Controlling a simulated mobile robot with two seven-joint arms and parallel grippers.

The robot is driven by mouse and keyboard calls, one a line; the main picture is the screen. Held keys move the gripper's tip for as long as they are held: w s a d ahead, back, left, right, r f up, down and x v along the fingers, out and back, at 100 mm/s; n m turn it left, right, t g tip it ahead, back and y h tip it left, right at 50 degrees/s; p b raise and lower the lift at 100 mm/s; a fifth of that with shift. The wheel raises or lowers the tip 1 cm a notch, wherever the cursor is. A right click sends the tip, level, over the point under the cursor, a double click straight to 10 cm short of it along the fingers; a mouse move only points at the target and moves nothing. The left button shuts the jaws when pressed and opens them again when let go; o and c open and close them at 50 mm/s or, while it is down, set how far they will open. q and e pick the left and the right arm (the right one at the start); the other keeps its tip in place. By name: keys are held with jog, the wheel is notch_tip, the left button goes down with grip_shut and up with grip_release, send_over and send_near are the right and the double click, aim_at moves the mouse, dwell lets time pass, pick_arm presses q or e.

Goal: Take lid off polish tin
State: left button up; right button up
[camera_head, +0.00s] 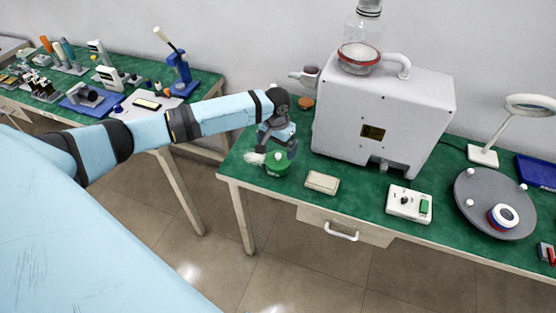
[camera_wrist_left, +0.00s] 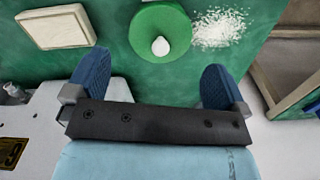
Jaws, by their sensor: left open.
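The polish tin (camera_head: 277,163) is round and green and stands on the green bench near its left front corner. In the left wrist view its green lid (camera_wrist_left: 160,22) shows from above with a white knob (camera_wrist_left: 160,46) in the middle. My left gripper (camera_head: 278,145) is above and just behind the tin. In the left wrist view my left gripper (camera_wrist_left: 150,85) is open, its two blue fingers wide apart and empty, with the knob in line with the gap between them. The tin's side is mostly hidden in the left wrist view. My right gripper is not in view.
White powder (camera_head: 254,158) lies beside the tin. A beige block (camera_head: 322,182) lies to the tin's right. A large white machine (camera_head: 383,120) stands behind. A switch box (camera_head: 409,203) and a grey turntable (camera_head: 480,215) are farther right. Bench edge is close on the left.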

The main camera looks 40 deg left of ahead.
aim_at(278, 155)
pick_arm(q)
jog(key=shift+w+a+f, duration=0.1)
jog(key=shift+w+f, duration=0.1)
jog(key=shift+f, duration=1.35)
jog(key=shift+w+a+f, duration=0.1)
jog(key=shift+w+f, duration=0.1)
jog(key=shift+f, duration=1.3)
jog(key=c, duration=0.6)
